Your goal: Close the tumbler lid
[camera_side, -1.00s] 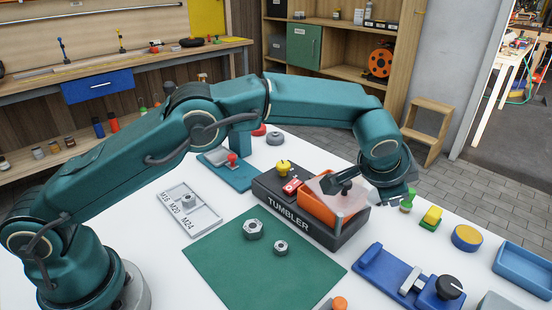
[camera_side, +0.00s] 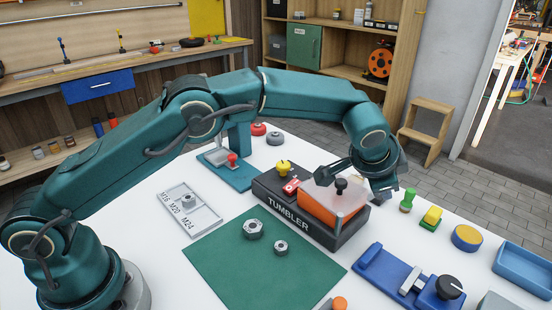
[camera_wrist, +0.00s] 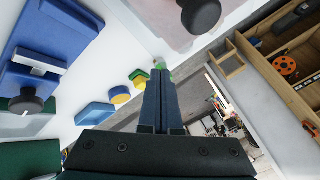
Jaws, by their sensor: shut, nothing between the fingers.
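The tumbler (camera_side: 287,211) is a dark box with its name on the front. Its orange tub (camera_side: 328,208) is at the right end. The translucent lid (camera_side: 352,197) with a black knob (camera_side: 341,186) lies over the tub; I cannot tell whether its edge is fully seated. In the wrist view the knob (camera_wrist: 201,13) and part of the pale lid (camera_wrist: 165,20) show at the top. My gripper (camera_wrist: 160,74) is shut and empty.
A yellow knob (camera_side: 283,167) and red switch (camera_side: 291,187) are on the tumbler's left part. A green mat (camera_side: 230,275) with two nuts lies in front. A blue fixture (camera_side: 385,271), green stamp (camera_side: 407,201) and blue tray (camera_side: 524,268) are to the right.

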